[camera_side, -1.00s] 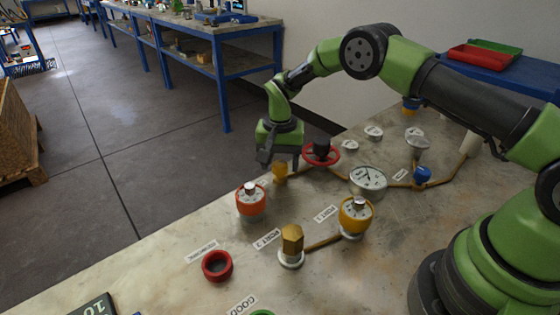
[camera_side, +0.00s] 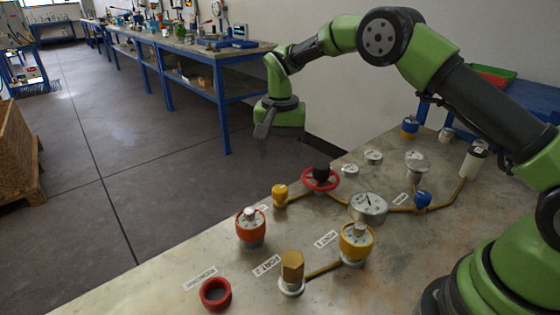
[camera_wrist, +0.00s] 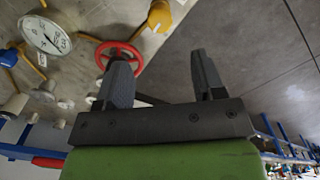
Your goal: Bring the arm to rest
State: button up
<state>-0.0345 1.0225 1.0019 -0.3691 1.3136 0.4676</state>
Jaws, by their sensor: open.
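My gripper (camera_side: 264,131) is raised above the far edge of the bench in the side view, beyond the red handwheel (camera_side: 309,184) and apart from everything. In the wrist view my gripper (camera_wrist: 158,72) shows two dark fingers spread wide with nothing between them. The red handwheel also shows behind the left finger in the wrist view (camera_wrist: 137,52).
A dial gauge (camera_side: 368,208), a blue valve (camera_side: 422,200) and brass pipes sit on the metal bench top (camera_side: 180,265). A red ring (camera_side: 215,293) lies near the front. Blue trestle benches (camera_side: 220,90) stand behind. Open floor and air surround the gripper.

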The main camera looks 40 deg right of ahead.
jog(key=shift+r, duration=0.15)
jog(key=s+r+n+t+y, duration=0.1)
jog(key=s+r+t, duration=0.1)
jog(key=s+r, duration=0.5)
jog(key=s+r+n+t, duration=0.15)
jog(key=s+r, duration=0.25)
jog(key=r, duration=0.6)
jog(key=s+a+n+t+y, duration=0.1)
jog(key=s+n+t, duration=0.1)
jog(key=s, duration=1.5)
jog(key=shift+r+n+t, duration=0.35)
jog(key=shift+t, duration=0.5)
